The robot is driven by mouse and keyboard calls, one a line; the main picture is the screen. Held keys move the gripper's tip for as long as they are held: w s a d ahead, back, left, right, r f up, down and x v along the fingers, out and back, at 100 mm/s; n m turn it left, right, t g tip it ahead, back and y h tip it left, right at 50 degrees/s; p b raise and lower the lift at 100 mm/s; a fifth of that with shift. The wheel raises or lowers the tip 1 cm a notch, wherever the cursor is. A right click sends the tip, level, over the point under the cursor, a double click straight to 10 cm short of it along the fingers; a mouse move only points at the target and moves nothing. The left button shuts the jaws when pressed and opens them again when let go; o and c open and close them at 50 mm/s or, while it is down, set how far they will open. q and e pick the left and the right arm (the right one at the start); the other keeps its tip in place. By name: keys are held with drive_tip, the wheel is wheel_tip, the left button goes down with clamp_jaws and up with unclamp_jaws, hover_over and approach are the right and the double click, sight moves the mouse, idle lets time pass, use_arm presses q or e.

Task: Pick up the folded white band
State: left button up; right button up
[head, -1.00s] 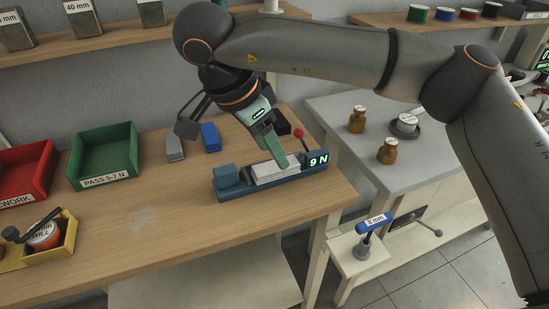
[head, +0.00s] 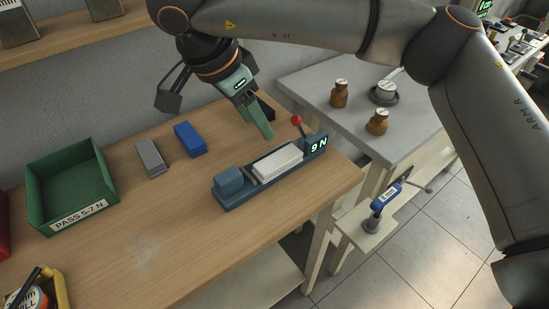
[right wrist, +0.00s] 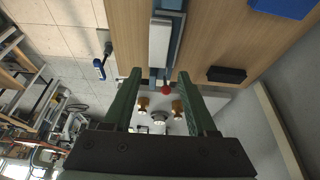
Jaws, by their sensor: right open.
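The folded white band (head: 277,162) lies flat in a blue bench fixture (head: 238,195) whose display reads "9 N". In the right wrist view, the band (right wrist: 159,42) appears as a pale block beyond the fingertips. My right gripper (head: 268,134) has green fingers and hovers above and behind the band, apart from it. In the right wrist view its two fingers (right wrist: 159,74) stand wide apart with nothing between them. My left gripper is not in view.
A red-knobbed lever (head: 296,119) rises at the fixture's far right end. A green "PASS 5-7 N" bin (head: 72,187), a grey block (head: 150,158) and a blue block (head: 190,139) stand to the left. The bench in front of the fixture is clear.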

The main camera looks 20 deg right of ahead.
hover_over(278, 159)
drive_tip(key=a, duration=0.2)
drive_tip(key=f, duration=0.6)
drive_tip(key=shift+s+a, duration=0.1)
drive_tip(key=shift+s, duration=0.2)
drive_tip(key=shift+x, duration=2.9)
drive_tip(key=shift+s+a, duration=0.15)
clamp_jaws()
